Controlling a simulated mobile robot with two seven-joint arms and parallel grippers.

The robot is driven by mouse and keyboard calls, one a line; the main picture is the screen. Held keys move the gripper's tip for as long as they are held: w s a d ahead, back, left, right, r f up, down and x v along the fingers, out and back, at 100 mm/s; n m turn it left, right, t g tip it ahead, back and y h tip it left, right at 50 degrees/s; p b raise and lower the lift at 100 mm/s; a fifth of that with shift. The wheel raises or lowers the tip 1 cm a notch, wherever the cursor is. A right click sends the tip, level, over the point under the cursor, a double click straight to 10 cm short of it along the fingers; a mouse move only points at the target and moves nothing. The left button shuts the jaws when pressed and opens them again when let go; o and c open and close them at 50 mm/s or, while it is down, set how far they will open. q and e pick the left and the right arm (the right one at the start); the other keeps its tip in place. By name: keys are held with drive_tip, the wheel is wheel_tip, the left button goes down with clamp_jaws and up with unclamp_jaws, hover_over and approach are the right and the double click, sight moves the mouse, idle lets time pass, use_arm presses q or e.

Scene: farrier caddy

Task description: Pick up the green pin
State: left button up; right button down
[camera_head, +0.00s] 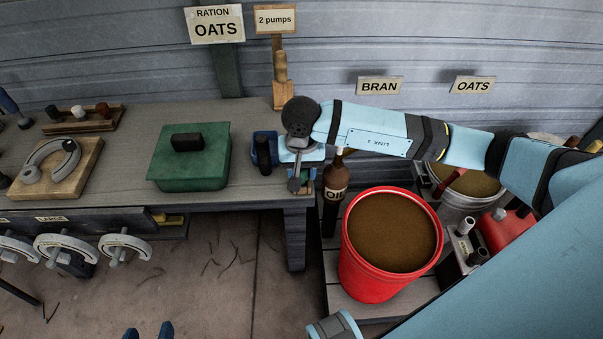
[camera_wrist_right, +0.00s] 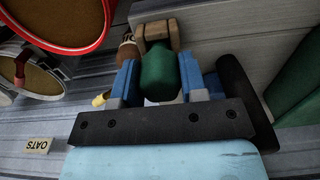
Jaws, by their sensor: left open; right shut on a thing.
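The green pin (camera_wrist_right: 158,75) shows in the right wrist view, upright between the two blue fingers of my right gripper (camera_wrist_right: 159,88). The fingers are shut on it. In the head view my right gripper (camera_head: 297,182) is at the right end of the bench, beside a blue holder with a dark cylinder, and it hides the pin. A wooden block (camera_wrist_right: 160,33) shows just beyond the pin in the wrist view; I cannot tell whether they touch. My left gripper (camera_head: 149,333) is open and empty at the bottom edge of the head view, in front of the bench.
A green lidded box (camera_head: 190,170) stands on the grey bench (camera_head: 120,130). A dark bottle (camera_head: 335,185) and a red bucket of brown feed (camera_head: 365,270) stand right of the bench. The floor before the bench is clear.

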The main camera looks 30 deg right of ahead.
drive_tip(key=shift+r, duration=0.65)
drive_tip(key=shift+r+p, duration=0.1)
drive_tip(key=shift+p, duration=0.2)
drive_tip(key=shift+r+p, duration=1.05)
drive_tip(key=shift+r, duration=1.35)
